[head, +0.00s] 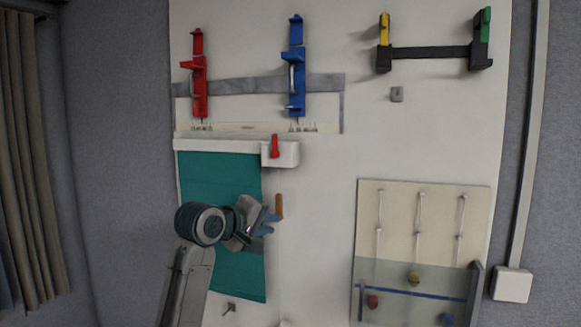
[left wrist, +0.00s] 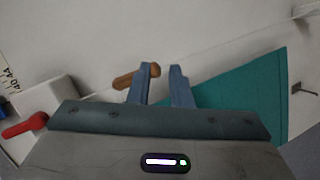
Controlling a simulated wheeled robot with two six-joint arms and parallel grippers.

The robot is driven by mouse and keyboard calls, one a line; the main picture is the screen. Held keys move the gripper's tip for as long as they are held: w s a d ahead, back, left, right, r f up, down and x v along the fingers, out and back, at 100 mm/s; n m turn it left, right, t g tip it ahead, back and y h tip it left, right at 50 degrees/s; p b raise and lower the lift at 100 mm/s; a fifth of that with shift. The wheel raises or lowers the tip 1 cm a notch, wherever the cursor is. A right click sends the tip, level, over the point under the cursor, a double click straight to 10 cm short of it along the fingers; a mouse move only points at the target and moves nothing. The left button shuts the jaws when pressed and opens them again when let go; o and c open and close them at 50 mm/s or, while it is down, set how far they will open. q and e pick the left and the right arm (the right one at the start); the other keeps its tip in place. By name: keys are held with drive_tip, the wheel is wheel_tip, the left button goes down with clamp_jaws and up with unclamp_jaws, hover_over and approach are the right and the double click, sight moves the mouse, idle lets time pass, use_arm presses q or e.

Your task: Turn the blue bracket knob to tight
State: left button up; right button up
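The blue bracket (head: 296,75) is mounted upright high on the white board, left of the board's middle. A thin silver part shows on its face and small blue pieces stick out at its top and bottom; I cannot tell which is the knob or how it is turned. My left gripper (head: 269,222) is well below the bracket, in front of the teal cloth's right edge. Its two blue fingers (left wrist: 160,82) stand apart with an empty gap in the left wrist view. The blue bracket is not in the left wrist view. My right gripper is in neither view.
A wooden handle (head: 279,206) is close to my left fingertips. A white block with a red lever (head: 275,146) lies between gripper and bracket. A red bracket (head: 199,80) is left of the blue one, a black bar (head: 430,53) right. Bare board lies right of the gripper.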

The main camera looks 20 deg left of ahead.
use_arm(q)
wheel_tip(320, 180, up, 12)
drive_tip(key=n+t+h, duration=0.3)
approach(292, 107)
drive_tip(key=p+x, duration=0.3)
drive_tip(key=x, duration=0.1)
drive_tip(key=p+x, duration=0.3)
drive_tip(key=x, duration=0.1)
drive_tip(key=shift+w+r, duration=0.1)
drive_tip(key=shift+r, duration=0.1)
drive_tip(key=shift+w+d+f+p, duration=0.1)
drive_tip(key=shift+w+d+p, duration=0.1)
drive_tip(key=shift+w+p, duration=0.15)
drive_tip(key=shift+w+f, duration=0.1)
clamp_jaws()
